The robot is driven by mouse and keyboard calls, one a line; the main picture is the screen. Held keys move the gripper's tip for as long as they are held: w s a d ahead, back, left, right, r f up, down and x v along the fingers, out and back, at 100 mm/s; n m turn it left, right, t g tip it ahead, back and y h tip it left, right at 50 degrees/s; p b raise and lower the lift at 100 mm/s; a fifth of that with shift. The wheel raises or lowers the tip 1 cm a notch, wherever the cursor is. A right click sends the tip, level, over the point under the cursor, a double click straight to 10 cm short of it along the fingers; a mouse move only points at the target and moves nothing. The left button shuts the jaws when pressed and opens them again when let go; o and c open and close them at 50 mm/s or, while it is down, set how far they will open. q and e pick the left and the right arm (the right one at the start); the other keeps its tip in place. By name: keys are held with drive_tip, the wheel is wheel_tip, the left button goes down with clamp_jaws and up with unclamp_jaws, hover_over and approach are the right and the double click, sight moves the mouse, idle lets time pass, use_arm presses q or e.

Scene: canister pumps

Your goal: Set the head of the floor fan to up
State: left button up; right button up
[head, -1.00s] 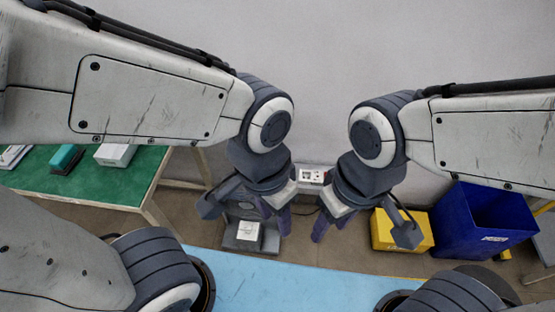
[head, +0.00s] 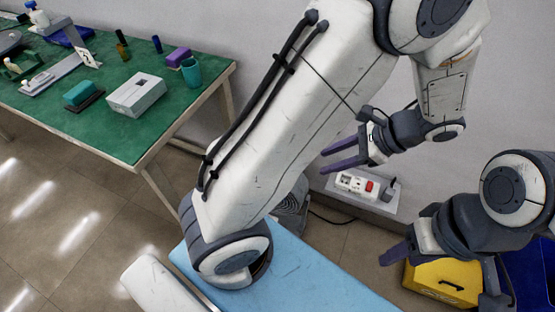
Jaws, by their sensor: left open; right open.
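A grey ribbed, rounded thing (head: 290,217), perhaps the floor fan, shows low behind my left arm. Most of it is hidden by that arm, so I cannot tell how its head is tilted. My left gripper (head: 340,157) is open and empty, its purple fingers pointing left, above and to the right of that grey thing and in front of the wall. My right gripper (head: 390,254) is open at the lower right, over the yellow box's left edge. Only part of its fingers shows.
A green table (head: 60,125) at left carries a grey box (head: 136,94), a teal cup (head: 192,72) and several other things. A socket unit with a red switch (head: 367,185) stands by the wall. A yellow box (head: 440,282) and blue bin (head: 530,262) are at lower right. A light blue surface (head: 305,280) lies in front.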

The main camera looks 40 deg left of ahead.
use_arm(q)
drive_tip(key=w+a+f+m+y+b, duration=0.2)
drive_tip(key=w+a+f+y+b, duration=0.1)
drive_tip(key=f, duration=0.6)
drive_tip(key=w+a+f+m+y+b, duration=0.2)
drive_tip(key=a+f+b, duration=0.4)
drive_tip(key=f, duration=0.4)
drive_tip(key=w+a+f+m+g+y+b, duration=0.1)
drive_tip(key=w+a+f+y+b, duration=0.3)
drive_tip(key=f, duration=0.5)
drive_tip(key=shift+w+a+f+m+y, duration=0.15)
drive_tip(key=shift+a+m, duration=0.1)
drive_tip(key=shift+a, duration=0.25)
drive_tip(key=shift+w+a+m+y, duration=0.15)
drive_tip(key=shift+a+m, duration=0.1)
drive_tip(key=shift+a, duration=0.2)
drive_tip(key=b+x, duration=0.1)
drive_tip(key=x, duration=0.9)
drive_tip(key=shift+a, duration=0.25)
use_arm(e)
wheel_tip(320, 180, down, 17)
use_arm(q)
clamp_jaws()
drive_tip(key=shift+d, duration=0.1)
